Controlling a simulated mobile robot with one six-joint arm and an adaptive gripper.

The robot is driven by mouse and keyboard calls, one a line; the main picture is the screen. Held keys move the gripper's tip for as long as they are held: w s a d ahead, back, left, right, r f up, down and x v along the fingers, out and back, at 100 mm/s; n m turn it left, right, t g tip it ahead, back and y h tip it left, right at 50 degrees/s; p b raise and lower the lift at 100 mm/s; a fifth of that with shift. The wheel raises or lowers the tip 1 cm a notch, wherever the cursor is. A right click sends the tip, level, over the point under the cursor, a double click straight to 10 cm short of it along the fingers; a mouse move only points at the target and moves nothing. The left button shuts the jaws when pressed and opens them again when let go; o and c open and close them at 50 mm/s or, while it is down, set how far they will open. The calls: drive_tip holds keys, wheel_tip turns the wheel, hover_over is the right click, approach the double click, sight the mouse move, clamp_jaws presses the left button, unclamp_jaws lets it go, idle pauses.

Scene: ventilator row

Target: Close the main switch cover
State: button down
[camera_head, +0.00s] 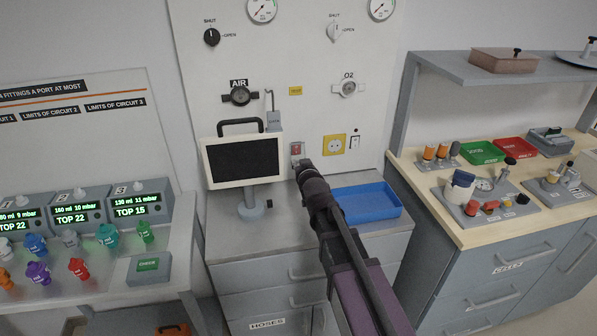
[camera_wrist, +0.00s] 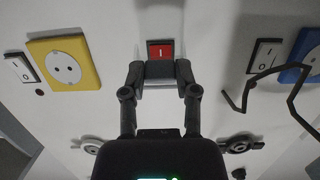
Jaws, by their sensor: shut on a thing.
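The main switch is a red rocker marked "I" on the wall panel, and its face (camera_head: 296,149) is exposed just beyond my gripper. It also shows in the wrist view (camera_wrist: 160,51). In the wrist view a dark grey flap, which looks like the switch cover (camera_wrist: 160,70), stands out from the wall at the rocker's edge. My gripper (camera_wrist: 159,76) is shut on this flap, with one finger at each side. In the head view my gripper (camera_head: 302,166) reaches up to the switch, and its wrist hides most of the cover.
A monitor (camera_head: 242,160) stands close left of my gripper, and a blue tray (camera_head: 367,204) lies below right. A yellow socket (camera_head: 334,145) and a white switch (camera_head: 355,142) are right of the main switch. A bent hook (camera_wrist: 285,88) sticks out nearby in the wrist view.

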drive_tip(key=shift+w+t+b, duration=0.2)
drive_tip(key=shift+t+b, duration=0.2)
drive_tip(key=shift+b, duration=0.1)
drive_tip(key=shift+c, duration=2)
unclamp_jaws()
drive_tip(key=shift+o, duration=0.2)
drive_tip(key=shift+f, duration=0.1)
drive_tip(key=shift+s, duration=0.1)
